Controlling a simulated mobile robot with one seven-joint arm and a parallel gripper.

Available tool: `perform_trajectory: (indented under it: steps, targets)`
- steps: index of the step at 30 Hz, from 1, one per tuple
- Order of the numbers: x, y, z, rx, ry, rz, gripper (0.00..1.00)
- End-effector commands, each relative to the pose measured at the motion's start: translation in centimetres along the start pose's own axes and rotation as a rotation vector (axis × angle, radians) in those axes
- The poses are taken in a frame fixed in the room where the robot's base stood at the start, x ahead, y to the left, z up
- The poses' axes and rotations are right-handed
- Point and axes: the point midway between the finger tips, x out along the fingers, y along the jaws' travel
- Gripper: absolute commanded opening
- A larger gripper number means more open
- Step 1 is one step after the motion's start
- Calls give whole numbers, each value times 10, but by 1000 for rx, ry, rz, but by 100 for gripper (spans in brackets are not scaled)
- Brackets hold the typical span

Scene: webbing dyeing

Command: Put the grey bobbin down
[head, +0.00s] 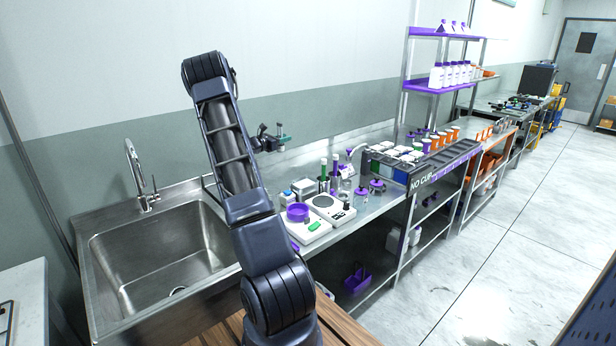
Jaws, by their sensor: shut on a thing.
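My dark arm rises from the bottom centre, bends high up, and crosses in front of the sink and counter. I cannot make out a grey bobbin. The steel counter (372,207) runs along the wall to the right.
A steel sink (150,262) with a tap (139,178) is at left. White devices, one with a purple ring (297,212), stand near the arm. Green-topped and purple bottles stand behind them. A dark rack (425,184) and orange-topped containers crowd the counter further right. Open floor (470,250) lies at right.

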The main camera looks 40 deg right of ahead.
Motion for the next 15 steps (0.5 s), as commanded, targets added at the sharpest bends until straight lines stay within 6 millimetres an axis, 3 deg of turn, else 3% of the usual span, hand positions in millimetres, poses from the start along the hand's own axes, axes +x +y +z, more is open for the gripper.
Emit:
perform_trajectory:
  steps: [15]
  targets:
    - [0, -1, -112, -4, 0, 0, 6]
